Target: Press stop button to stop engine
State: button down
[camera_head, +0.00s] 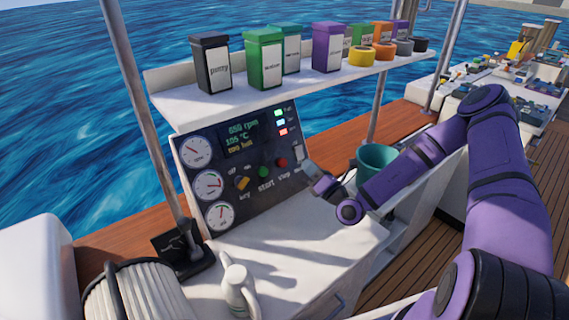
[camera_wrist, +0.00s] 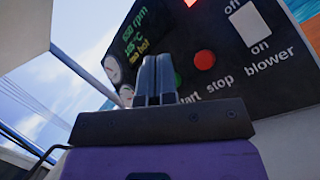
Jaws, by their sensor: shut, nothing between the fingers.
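The control panel (camera_head: 240,165) stands upright under the shelf, with gauges on its left and a lit display. The red stop button (camera_head: 281,162) is above its "stop" label, right of the green start button (camera_head: 263,172). My gripper (camera_head: 309,163) is at the panel's lower right, beside the white blower switch (camera_head: 298,153). In the wrist view my gripper (camera_wrist: 157,60) is shut and empty, its tips pointing towards the panel. I cannot tell the exact gap.
A shelf (camera_head: 290,84) with labelled bins and tape rolls overhangs the panel. A teal cup (camera_head: 376,158) stands close to my forearm. A metal post (camera_head: 155,120) rises at left.

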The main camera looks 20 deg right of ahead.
jog(key=shift+w, duration=0.1)
jog(key=w+a+f, duration=0.3)
jog(key=w, duration=0.4)
jog(key=shift+f, duration=0.4)
jog(key=shift+w+a, duration=0.1)
jog(key=shift+w, duration=0.15)
dwell(2.0)
jog(key=shift+w+f, duration=0.15)
jog(key=shift+w, duration=0.05)
jog(key=shift+w+a+f, duration=0.3)
jog(key=shift+w+a, duration=0.05)
jog(key=shift+w, duration=0.3)
dwell(1.2)
jog(key=shift+s+d, duration=0.1)
jog(key=shift+s, duration=0.05)
jog(key=shift+s+d+r, duration=0.2)
jog(key=shift+s+r, duration=0.05)
jog(key=shift+s, duration=0.2)
jog(key=shift+s+d+r, duration=0.15)
jog(key=shift+s+r, duration=0.1)
jog(key=shift+s, duration=0.15)
jog(key=shift+s+d+r, duration=0.3)
jog(key=shift+s+r, duration=0.05)
jog(key=shift+s, duration=0.35)
jog(key=shift+s+d+r, duration=0.25)
jog(key=shift+s+r, duration=0.1)
jog(key=shift+s, duration=0.35)
jog(key=shift+s+d+r, duration=0.3)
jog(key=shift+s+r, duration=0.05)
jog(key=shift+s, duration=0.35)
